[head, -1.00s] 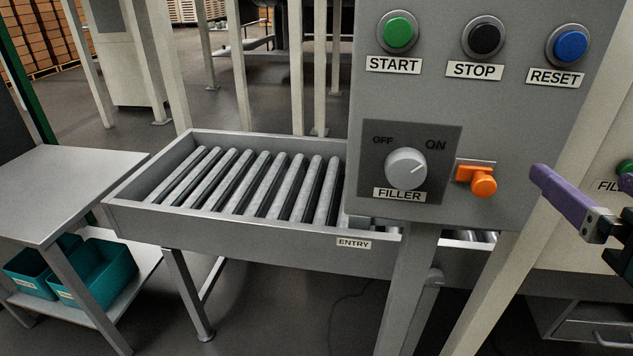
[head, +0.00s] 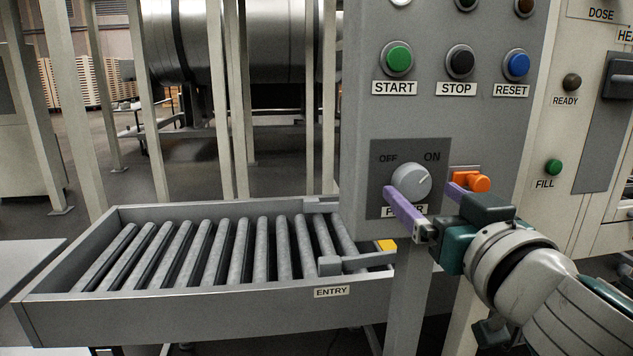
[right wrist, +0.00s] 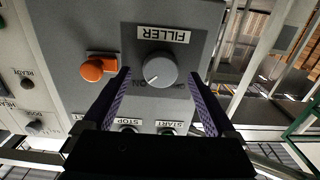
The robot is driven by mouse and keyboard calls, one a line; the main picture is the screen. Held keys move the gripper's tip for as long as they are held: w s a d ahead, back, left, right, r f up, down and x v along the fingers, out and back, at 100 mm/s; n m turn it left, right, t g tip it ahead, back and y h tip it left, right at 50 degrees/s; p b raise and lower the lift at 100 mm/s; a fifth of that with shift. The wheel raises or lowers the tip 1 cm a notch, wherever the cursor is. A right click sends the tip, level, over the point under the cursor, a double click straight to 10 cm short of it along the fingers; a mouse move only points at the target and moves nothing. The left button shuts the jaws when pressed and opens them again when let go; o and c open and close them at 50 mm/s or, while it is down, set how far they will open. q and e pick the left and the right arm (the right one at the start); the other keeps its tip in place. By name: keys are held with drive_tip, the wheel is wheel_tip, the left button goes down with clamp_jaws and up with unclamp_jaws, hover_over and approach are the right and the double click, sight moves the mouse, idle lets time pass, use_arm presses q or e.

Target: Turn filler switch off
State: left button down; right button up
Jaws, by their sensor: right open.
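The grey round FILLER knob (head: 411,181) sits on a dark plate on the control panel, between OFF at its upper left and ON at its upper right. Its white mark points toward ON. The knob also shows upside down in the right wrist view (right wrist: 160,70). My right gripper (head: 421,191) is open, its purple fingers apart in front of the knob. In the right wrist view the open fingers (right wrist: 160,75) stand on either side of the knob, and I see no contact. One finger partly hides the FILLER label in the head view. My left gripper is not in view.
An orange part (head: 473,181) sticks out just right of the knob, close to a finger. START (head: 399,58), STOP (head: 460,61) and RESET (head: 516,65) buttons are above. The roller conveyor (head: 200,330) lies at lower left.

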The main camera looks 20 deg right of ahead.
drive_tip(key=shift+x, duration=0.95)
drive_tip(key=shift+a, duration=0.1)
drive_tip(key=shift+c, duration=0.3)
drive_tip(key=c, duration=1.3)
